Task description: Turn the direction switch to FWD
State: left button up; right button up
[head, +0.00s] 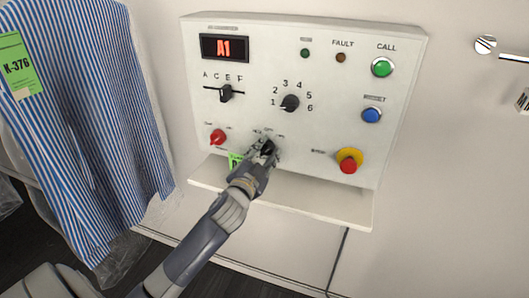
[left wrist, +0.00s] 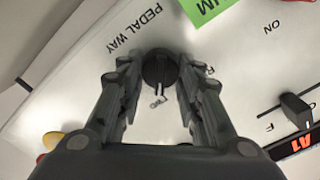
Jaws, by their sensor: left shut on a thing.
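The direction switch is a round black knob low in the middle of the white control panel (head: 235,135). In the left wrist view the knob (left wrist: 160,68) sits between my left fingers, with a pale mark on its lower side. My right gripper is not in view.
A red switch (head: 218,137) is left of the knob; a selector (head: 226,93) and numbered dial (head: 290,103) are above. A red-and-yellow emergency button (head: 349,161) is to the right. A ledge (head: 300,199) juts out below. A striped shirt (head: 95,120) hangs at left.

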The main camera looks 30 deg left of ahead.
pick_arm(q)
jog(key=o, duration=1.1)
jog(key=shift+c, duration=0.2)
jog(key=shift+s, duration=0.1)
jog(key=shift+s+d+f, duration=0.1)
jog(key=shift+s+d, duration=0.05)
jog(key=shift+s, duration=0.15)
jog(key=v, duration=1.1)
